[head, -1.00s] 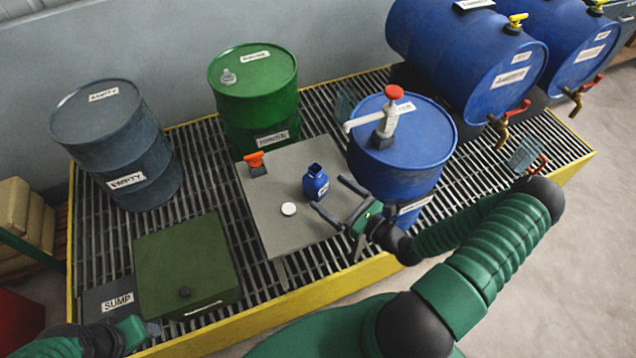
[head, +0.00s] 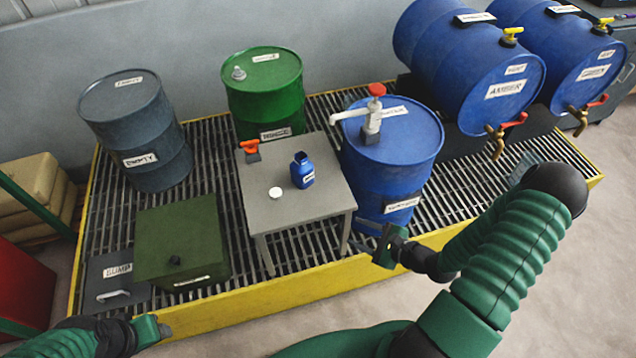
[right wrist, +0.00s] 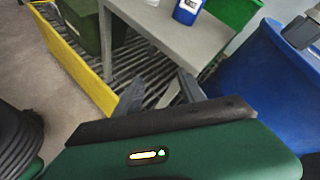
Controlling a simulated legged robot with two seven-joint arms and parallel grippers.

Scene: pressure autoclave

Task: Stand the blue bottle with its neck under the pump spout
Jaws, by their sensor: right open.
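The blue bottle (head: 302,170) stands upright and uncapped on the small grey table (head: 299,206); its lower part also shows in the right wrist view (right wrist: 187,10). A white cap (head: 276,193) lies left of it. The white pump spout (head: 350,114) sticks out left from the red-topped pump (head: 373,110) on the upright blue drum (head: 392,165). The bottle is left of and below the spout, not under it. My right gripper (right wrist: 160,90) is open and empty, low in front of the table's right edge, apart from the bottle. My left gripper (head: 160,328) is at the lower left, its fingers unclear.
An orange-topped item (head: 250,149) stands at the table's back left corner. A green drum (head: 264,92), a grey drum (head: 135,130) and a green box (head: 180,240) stand on the grating. Two lying blue drums with taps are at right.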

